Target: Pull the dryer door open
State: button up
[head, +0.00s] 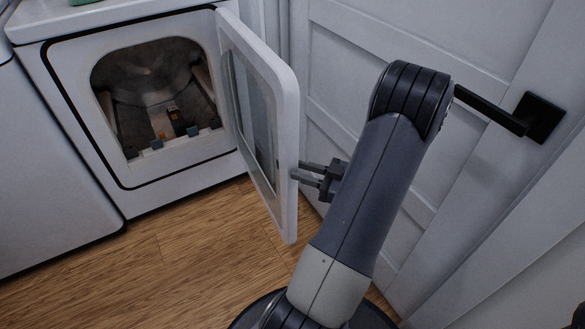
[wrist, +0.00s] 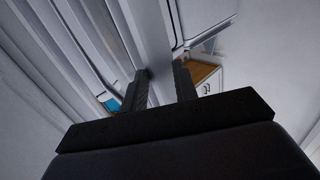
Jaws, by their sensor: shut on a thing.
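The white dryer (head: 180,192) stands at the left with its round-cornered opening exposed and the drum (head: 140,75) visible inside. Its white door (head: 287,130), with a dark window, is swung wide open, hinged at the opening's right side. My gripper (head: 297,172) is at the free edge of the door, low on its right side, shut on that edge. In the wrist view the two dark fingers (wrist: 163,85) stand on either side of the pale door edge (wrist: 150,35). The exact finger contact is partly hidden.
A white panelled room door (head: 465,80) with a black lever handle (head: 520,115) stands close at the right, behind my arm. A white appliance (head: 50,170) is left of the dryer. The wood floor (head: 190,265) in front is clear.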

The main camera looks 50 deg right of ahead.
jog(key=p+v, duration=0.1)
jog(key=v, duration=0.6)
jog(key=shift+s+a, duration=0.2)
jog(key=shift+a, duration=0.1)
jog(key=b+x, duration=0.1)
jog(key=x, duration=0.6)
